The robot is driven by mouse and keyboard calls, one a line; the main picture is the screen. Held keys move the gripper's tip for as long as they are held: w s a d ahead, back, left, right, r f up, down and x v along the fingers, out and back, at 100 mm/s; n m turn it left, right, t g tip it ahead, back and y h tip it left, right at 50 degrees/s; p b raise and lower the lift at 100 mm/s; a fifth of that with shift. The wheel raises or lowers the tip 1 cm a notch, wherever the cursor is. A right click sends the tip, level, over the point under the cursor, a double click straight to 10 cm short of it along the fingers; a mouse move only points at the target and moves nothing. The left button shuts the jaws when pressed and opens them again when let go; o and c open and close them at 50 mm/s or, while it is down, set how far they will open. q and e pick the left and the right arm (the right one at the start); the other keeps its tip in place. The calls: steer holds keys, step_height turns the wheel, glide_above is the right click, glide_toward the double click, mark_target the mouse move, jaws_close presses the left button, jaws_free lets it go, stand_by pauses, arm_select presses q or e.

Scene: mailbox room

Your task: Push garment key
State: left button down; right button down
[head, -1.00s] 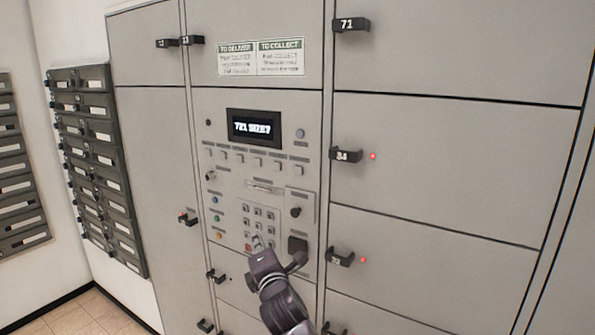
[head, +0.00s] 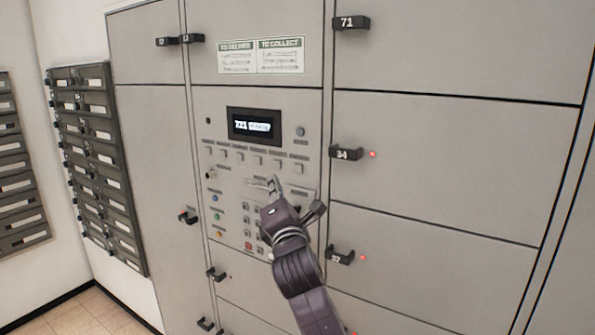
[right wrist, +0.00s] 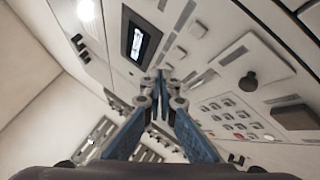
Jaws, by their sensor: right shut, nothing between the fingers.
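The control panel (head: 225,185) is set in the grey locker wall. A row of small square keys (head: 241,157) runs under its lit display (head: 253,126); their labels are too small to read, so I cannot tell which is the garment key. My right gripper (head: 274,183) is shut and empty, with its tips just below the right part of that row. In the right wrist view, the shut fingertips (right wrist: 158,76) point toward the panel near the display (right wrist: 139,42) and the keys. I cannot tell whether they touch the panel. My left gripper is out of view.
A keypad (head: 248,220) lies below the key row, partly hidden by my right gripper. Black locker handles (head: 346,153) stick out to the right of the panel. Dark mailboxes (head: 95,150) hang on the left wall.

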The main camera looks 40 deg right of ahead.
mark_target(291, 163)
steer(key=shift+w+d, duration=0.5)
steer(key=shift+d, duration=0.65)
steer(key=shift+w+d, duration=0.45)
steer(key=shift+d, duration=0.75)
steer(key=shift+w+d, duration=0.5)
steer(key=shift+d, duration=0.65)
steer(key=shift+w+d, duration=0.1)
steer(key=shift+d, duration=0.3)
steer(key=shift+w+d, duration=0.2)
steer(key=shift+d, duration=0.15)
steer(key=shift+a, duration=0.1)
steer(key=shift+s+a+p, duration=0.35)
steer(key=shift+a+p, duration=0.1)
steer(key=shift+a, duration=0.2)
